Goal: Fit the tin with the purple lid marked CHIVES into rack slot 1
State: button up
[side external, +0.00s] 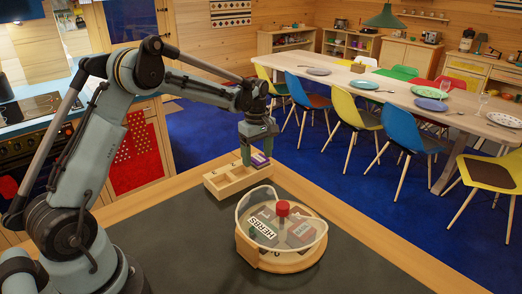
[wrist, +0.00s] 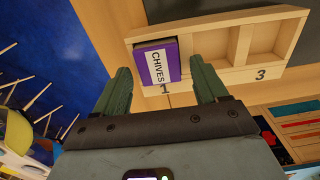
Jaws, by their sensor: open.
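The tin with the purple lid marked CHIVES (wrist: 157,64) sits in slot 1 of the wooden rack (wrist: 222,80), above the numeral 1. How deep the tin sits is hard to tell. My gripper (wrist: 160,68) is open, with one green finger on each side of the tin and small gaps visible. In the side external view my gripper (side external: 257,156) points down over that end of the rack. The other rack slots look empty.
A round wooden carousel (side external: 279,264) with a clear cover, a red knob (side external: 283,208) and a HERBS label stands in front of the rack on the dark worktop (side external: 185,245). The worktop's wooden edge (side external: 355,241) runs behind. The dining table and chairs are farther off.

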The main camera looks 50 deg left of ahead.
aim_at(257, 157)
notch_tip(257, 157, up, 12)
jog(key=s+d+r+m+t, duration=0.4)
jog(key=s+d+m, duration=0.4)
jog(key=s+m, duration=0.1)
jog(key=s+d+f+m+t, duration=0.3)
jog(key=s+d+f+m, duration=0.2)
jog(key=s+m, duration=0.3)
jog(key=shift+s+f+m, duration=0.3)
jog(key=shift+s+f, duration=0.25)
jog(key=shift+s, duration=0.55)
